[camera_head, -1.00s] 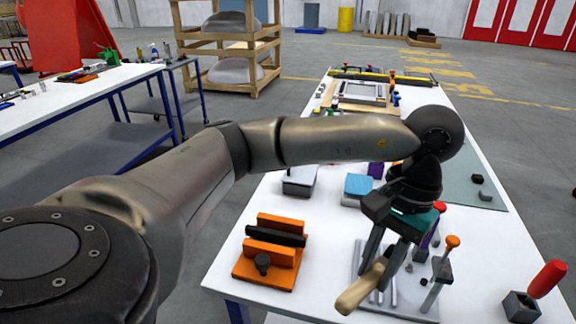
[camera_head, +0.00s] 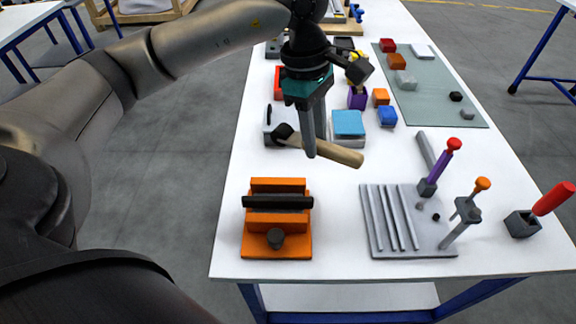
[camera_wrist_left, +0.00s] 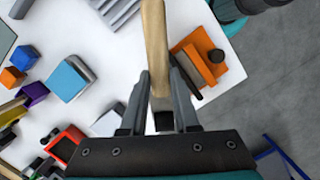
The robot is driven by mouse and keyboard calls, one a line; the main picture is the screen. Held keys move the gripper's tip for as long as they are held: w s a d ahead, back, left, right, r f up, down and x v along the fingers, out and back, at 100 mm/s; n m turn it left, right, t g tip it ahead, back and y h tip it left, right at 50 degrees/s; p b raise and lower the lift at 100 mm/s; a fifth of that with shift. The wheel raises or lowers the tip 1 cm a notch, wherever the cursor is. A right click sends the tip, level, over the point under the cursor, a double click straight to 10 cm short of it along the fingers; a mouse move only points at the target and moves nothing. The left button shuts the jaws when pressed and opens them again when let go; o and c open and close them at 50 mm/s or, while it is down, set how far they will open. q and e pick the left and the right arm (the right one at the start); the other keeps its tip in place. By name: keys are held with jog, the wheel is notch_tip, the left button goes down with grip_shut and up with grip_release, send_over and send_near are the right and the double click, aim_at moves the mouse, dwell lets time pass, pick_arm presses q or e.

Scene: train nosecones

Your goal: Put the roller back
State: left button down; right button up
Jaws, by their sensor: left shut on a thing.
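My left gripper (camera_head: 312,135) is shut on the roller, a tool with a pale wooden handle (camera_head: 335,151) and a dark head (camera_head: 284,132). It holds the tool above the white table, with the handle pointing right. In the left wrist view the handle (camera_wrist_left: 155,45) passes between the fingers (camera_wrist_left: 160,95), and a dark end (camera_wrist_left: 163,122) shows near the palm. A grey slotted rack (camera_head: 450,253) lies at the front right of the table, with a purple-handled tool (camera_head: 432,182) and an orange-topped tool (camera_head: 468,207) standing at it. My right gripper is not seen.
An orange block fixture (camera_head: 277,225) with a black bar stands at the front left. A blue-topped box (camera_head: 348,123) and coloured blocks stand behind. A red-handled tool (camera_head: 552,200) stands in a dark holder at right. Bare table lies between the orange fixture and the rack.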

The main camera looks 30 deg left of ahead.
pick_arm(q)
jog(key=w+a+n+t, duration=0.1)
jog(key=n, duration=0.5)
jog(key=r+m+g+y+p, duration=0.1)
jog(key=r+m+y, duration=0.1)
jog(key=m, duration=3.3)
send_over(288, 168)
notch_tip(288, 168, down, 19)
jog(key=b, duration=0.3)
jog(key=shift+d+f, duration=0.1)
jog(key=shift+f, duration=0.05)
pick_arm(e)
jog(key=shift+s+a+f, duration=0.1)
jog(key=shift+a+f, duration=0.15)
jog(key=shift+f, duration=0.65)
